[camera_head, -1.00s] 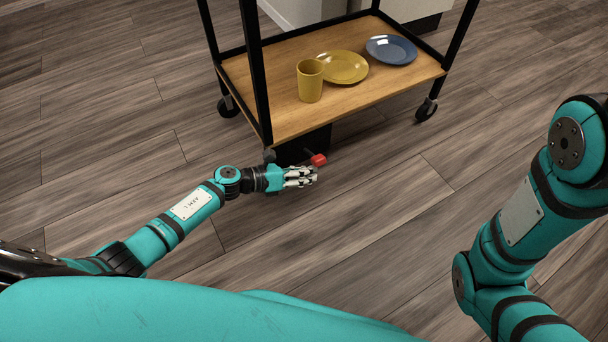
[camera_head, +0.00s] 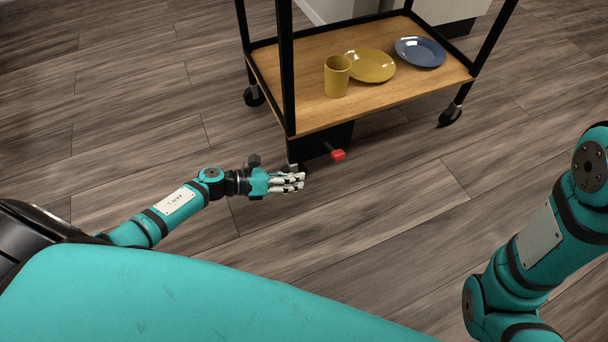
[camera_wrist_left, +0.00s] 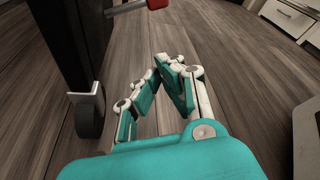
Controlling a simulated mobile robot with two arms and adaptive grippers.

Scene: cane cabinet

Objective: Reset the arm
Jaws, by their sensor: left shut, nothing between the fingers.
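My left arm reaches in from the left in the head view. Its gripper (camera_head: 300,182) is shut and empty, in front of the cart's near left leg and above the wood floor. The left wrist view shows its teal and white fingers (camera_wrist_left: 168,78) closed together with nothing between them. My right arm (camera_head: 540,235) shows at the right edge of the head view, folded. The right gripper is out of view.
A wheeled cart (camera_head: 300,98) holds a yellow cup (camera_head: 337,76), a yellow plate (camera_head: 371,66) and a blue plate (camera_head: 420,52). A red-tipped pedal (camera_head: 338,155) sticks out below, near my left gripper. The floor (camera_head: 370,235) nearer me is clear.

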